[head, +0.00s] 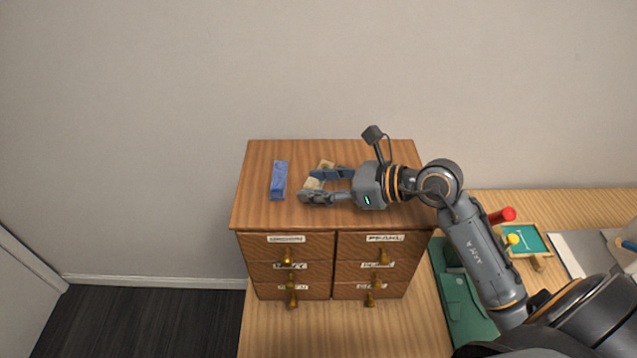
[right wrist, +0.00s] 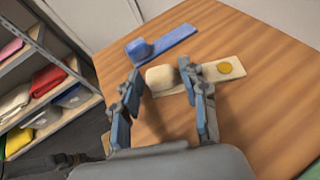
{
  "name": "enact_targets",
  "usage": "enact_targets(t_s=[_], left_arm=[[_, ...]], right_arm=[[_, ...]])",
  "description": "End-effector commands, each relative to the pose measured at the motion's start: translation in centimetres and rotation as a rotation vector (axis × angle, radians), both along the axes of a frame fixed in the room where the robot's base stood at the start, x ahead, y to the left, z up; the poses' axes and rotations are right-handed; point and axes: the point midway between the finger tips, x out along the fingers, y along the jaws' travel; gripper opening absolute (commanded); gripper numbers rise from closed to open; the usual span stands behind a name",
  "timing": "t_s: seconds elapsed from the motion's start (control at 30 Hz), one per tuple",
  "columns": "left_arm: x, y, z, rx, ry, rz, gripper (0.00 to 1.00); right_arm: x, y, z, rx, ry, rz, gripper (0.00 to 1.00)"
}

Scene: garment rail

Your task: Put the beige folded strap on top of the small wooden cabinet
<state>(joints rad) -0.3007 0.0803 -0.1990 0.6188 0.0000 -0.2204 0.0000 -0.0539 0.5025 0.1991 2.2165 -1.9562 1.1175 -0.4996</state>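The beige folded strap (head: 313,184) lies on the top of the small wooden cabinet (head: 262,213), partly covered by my right gripper. In the right wrist view the strap (right wrist: 165,79) shows as a rolled beige end and a flat end with a round yellow mark. My right gripper (head: 307,187) is low over the cabinet top, with its two fingers spread apart. In the wrist view the right gripper (right wrist: 160,78) has a clear gap between its fingers; the right-hand finger overlaps the strap. Contact cannot be told. My left gripper is out of view.
A blue folded strap (head: 279,180) lies on the cabinet top, left of the beige one. The cabinet's front edge is clear. Shelves (right wrist: 40,80) stand left in the wrist view.

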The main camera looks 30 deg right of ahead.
Motion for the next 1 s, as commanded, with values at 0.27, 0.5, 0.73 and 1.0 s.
enact_targets(t_s=[0.27, 0.5, 0.73, 1.0], left_arm=[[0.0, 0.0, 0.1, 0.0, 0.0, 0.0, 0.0], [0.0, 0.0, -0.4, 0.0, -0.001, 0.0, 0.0], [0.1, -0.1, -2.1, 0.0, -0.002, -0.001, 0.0], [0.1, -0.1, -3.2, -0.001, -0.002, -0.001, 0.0]], right_arm=[[0.0, 0.0, 0.1, 0.001, 0.001, 0.0, 0.53], [-1.0, -1.0, 0.5, -0.002, 0.0, -0.003, 0.53], [-4.3, -3.9, 2.3, -0.006, 0.0, 0.0, 0.53], [-7.1, -6.5, 4.1, 0.0, 0.001, -0.001, 0.53]])
